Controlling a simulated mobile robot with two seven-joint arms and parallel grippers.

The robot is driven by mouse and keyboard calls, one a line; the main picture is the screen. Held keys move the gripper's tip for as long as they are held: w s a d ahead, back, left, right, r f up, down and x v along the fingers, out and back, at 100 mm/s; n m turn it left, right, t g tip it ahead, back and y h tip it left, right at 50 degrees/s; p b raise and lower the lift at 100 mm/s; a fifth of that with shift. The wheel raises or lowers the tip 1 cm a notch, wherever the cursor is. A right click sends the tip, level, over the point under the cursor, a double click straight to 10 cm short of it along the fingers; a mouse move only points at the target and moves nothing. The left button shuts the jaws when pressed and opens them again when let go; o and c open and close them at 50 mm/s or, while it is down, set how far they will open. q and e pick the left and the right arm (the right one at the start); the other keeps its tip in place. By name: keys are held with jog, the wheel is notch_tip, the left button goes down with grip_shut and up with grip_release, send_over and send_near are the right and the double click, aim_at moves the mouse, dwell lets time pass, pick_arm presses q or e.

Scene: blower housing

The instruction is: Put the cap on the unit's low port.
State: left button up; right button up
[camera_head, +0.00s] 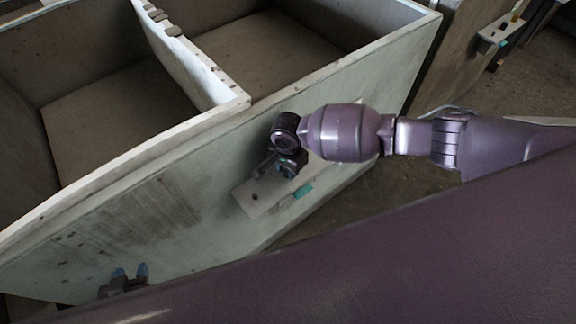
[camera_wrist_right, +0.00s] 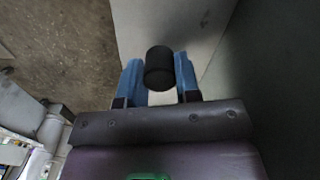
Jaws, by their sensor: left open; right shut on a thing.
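The cap (camera_wrist_right: 160,66), a short black cylinder, sits between the blue fingers of my right gripper (camera_wrist_right: 159,76) in the right wrist view. The gripper is shut on it. In the head view my right gripper (camera_head: 289,168) is over a pale plate (camera_head: 262,201) on the housing's grey-green panel (camera_head: 185,200); the wrist hides the cap there. I cannot tell which feature is the low port. My left gripper (camera_head: 130,272) is open and empty at lower left, in front of the panel.
The housing has open compartments behind the panel, split by a divider (camera_head: 190,50). A similar pale fitting (camera_head: 498,32) is on another panel at upper right. My own arm covers the lower right of the head view. Bare floor (camera_head: 540,85) shows at right.

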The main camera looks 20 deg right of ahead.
jog(key=shift+f, duration=0.45)
jog(key=o, duration=1)
jog(key=shift+c, duration=0.2)
notch_tip(320, 180, up, 11)
jog(key=shift+f+p, duration=0.1)
jog(key=shift+p, duration=0.7)
